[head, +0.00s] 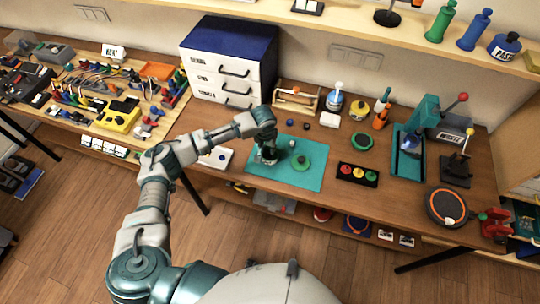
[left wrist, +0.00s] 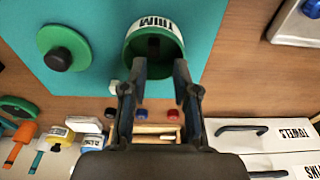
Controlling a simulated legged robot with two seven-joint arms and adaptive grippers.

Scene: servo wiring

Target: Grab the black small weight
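My left gripper (head: 267,152) is over the teal mat, and its fingers (left wrist: 160,72) are apart with nothing between them. They point at a green round container labelled TRIM (left wrist: 133,48) with a dark object (left wrist: 154,45) inside it, which I cannot identify. In the left wrist view, a small black piece (left wrist: 111,113) stands beside a blue one (left wrist: 141,113) and a red one (left wrist: 172,113) on the wood past the mat. The black piece also shows in the head view (head: 306,126). I cannot tell which dark item is the weight. My right gripper is out of view.
A green disc with a black knob (head: 301,162) lies on the teal mat (head: 300,181). A drawer cabinet (head: 226,62) and a wooden holder (head: 295,97) stand behind. A black tray of coloured knobs (head: 357,175) is to the right. The mat's front is clear.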

